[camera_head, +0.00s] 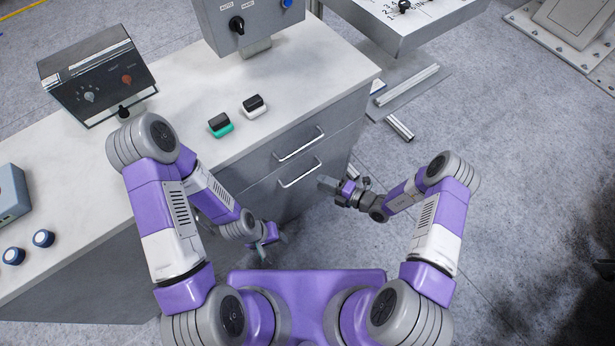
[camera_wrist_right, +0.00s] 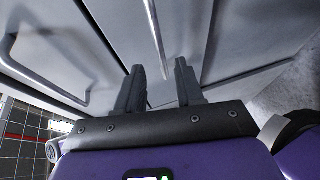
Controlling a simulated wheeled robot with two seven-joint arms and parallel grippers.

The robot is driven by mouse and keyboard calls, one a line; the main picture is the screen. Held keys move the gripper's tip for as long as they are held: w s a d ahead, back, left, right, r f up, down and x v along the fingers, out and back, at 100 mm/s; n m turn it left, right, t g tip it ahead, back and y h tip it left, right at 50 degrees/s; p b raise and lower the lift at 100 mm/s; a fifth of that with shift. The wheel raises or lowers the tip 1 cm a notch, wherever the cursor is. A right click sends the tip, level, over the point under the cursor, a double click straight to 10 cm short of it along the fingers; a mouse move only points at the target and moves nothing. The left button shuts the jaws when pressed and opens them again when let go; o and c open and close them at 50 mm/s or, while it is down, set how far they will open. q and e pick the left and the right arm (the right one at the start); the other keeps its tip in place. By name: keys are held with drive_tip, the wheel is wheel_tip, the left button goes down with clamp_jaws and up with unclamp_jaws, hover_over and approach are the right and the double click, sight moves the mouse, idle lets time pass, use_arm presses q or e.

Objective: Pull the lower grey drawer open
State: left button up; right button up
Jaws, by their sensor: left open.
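The lower grey drawer (camera_head: 338,152) is in the cabinet front under the white worktop, and looks shut. Its silver bar handle (camera_head: 300,173) sits below the upper drawer's handle (camera_head: 299,143). My right gripper (camera_head: 327,184) is just right of the lower handle, close to the cabinet front. In the right wrist view its two fingers (camera_wrist_right: 161,84) are apart with nothing clearly between them. A pale bar (camera_wrist_right: 156,30) runs ahead of the fingertips; I cannot tell if it is the lower handle. My left gripper (camera_head: 272,240) is open and low, near the cabinet's base.
On the worktop (camera_head: 180,150) are a green-and-black block (camera_head: 220,125), a black-and-white block (camera_head: 254,105), a dark control box (camera_head: 98,75) and a grey switch box (camera_head: 245,22). Metal profiles (camera_head: 400,127) lie on the floor right of the cabinet.

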drive_tip(key=b+x, duration=0.1)
drive_tip(key=x, duration=0.6)
drive_tip(key=shift+s, duration=0.1)
clamp_jaws()
